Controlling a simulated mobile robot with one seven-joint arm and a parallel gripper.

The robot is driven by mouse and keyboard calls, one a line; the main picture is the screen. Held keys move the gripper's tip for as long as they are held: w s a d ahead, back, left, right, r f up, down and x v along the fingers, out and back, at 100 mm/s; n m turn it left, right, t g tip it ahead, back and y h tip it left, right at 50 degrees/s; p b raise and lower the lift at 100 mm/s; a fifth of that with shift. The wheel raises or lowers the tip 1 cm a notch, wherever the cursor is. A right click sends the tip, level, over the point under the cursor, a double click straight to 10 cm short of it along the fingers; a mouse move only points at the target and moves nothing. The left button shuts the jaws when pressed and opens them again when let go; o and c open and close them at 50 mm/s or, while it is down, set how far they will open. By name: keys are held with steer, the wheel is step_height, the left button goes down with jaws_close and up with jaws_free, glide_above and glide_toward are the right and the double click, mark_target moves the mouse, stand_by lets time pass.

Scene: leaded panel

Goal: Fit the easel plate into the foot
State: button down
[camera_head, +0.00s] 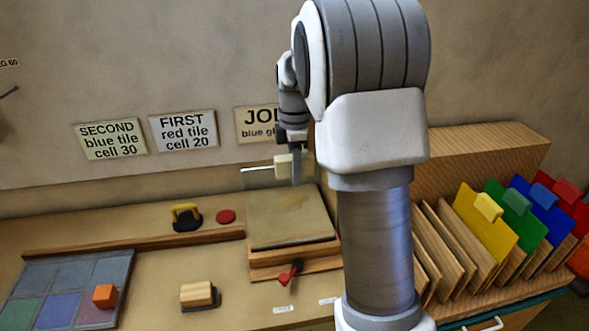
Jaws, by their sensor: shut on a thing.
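My gripper (292,150) is above the wooden stand at the middle of the bench, partly hidden by my arm. It is shut on a pale block-shaped grip (283,165). A thin, see-through plate (260,178), which I take for the easel plate, shows at this grip, roughly upright. Its lower edge is hard to make out against the board behind. The wooden stand (262,272), likely the foot, has a grey-tan board (290,220) on it and a red lever (289,272) at its front. I cannot tell whether the plate touches the stand.
A tile panel (60,275) with an orange block (105,296) lies at left. A wooden-handled block (198,295), a black-yellow tool (186,217) and a red disc (226,216) lie nearby. A wooden rack (440,240) of coloured sheets stands right, beyond my arm.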

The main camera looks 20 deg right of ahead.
steer(key=shift+f+b, duration=1.95)
steer(key=shift+f, duration=0.95)
stand_by(0.7)
steer(key=shift+c, duration=2.4)
jaws_free()
steer(key=shift+f, duration=0.15)
